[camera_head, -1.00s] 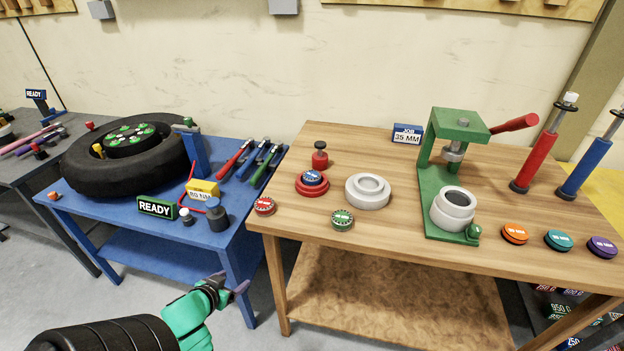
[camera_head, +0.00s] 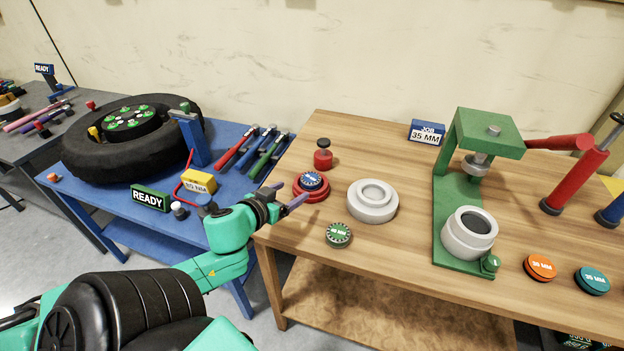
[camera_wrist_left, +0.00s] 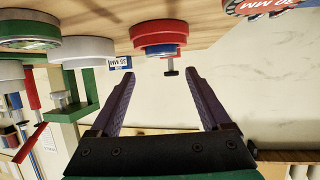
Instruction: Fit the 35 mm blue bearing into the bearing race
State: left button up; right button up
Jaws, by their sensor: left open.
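The blue bearing (camera_head: 312,180) sits on a round red stand (camera_head: 313,193) near the left end of the wooden table. It also shows upside down in the left wrist view (camera_wrist_left: 160,50). A pale stepped ring (camera_head: 372,207) lies to its right. Another pale ring with a dark bore (camera_head: 465,240) sits on the base of the green press (camera_head: 462,185); I cannot tell which ring is the race. My left gripper (camera_head: 292,194) is open and empty, just left of and in front of the red stand. Its fingers (camera_wrist_left: 160,78) point toward the stand's side. My right gripper is out of view.
Orange (camera_head: 540,267) and teal (camera_head: 592,280) bearings lie at the right. The sign (camera_head: 427,132) reads 35 MM.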

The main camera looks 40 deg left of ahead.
aim_at(309, 180)
pick_arm(q)
jog(key=x, duration=0.4)
jog(key=shift+a+f, duration=0.1)
jog(key=x, duration=0.5)
jog(key=shift+r, duration=0.25)
jog(key=shift+w+a+f, duration=0.2)
jog(key=shift+w+f, duration=0.1)
jog(key=shift+w, duration=0.3)
jog(key=shift+r, duration=0.1)
grip_shut()
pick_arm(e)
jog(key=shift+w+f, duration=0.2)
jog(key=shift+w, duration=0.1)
pick_arm(q)
notch_tip(309, 180, up, 20)
jog(key=p, duration=0.4)
jog(key=shift+p, duration=0.3)
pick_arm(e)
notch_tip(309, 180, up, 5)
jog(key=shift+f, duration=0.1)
pick_arm(q)
jog(key=shift+s, duration=0.1)
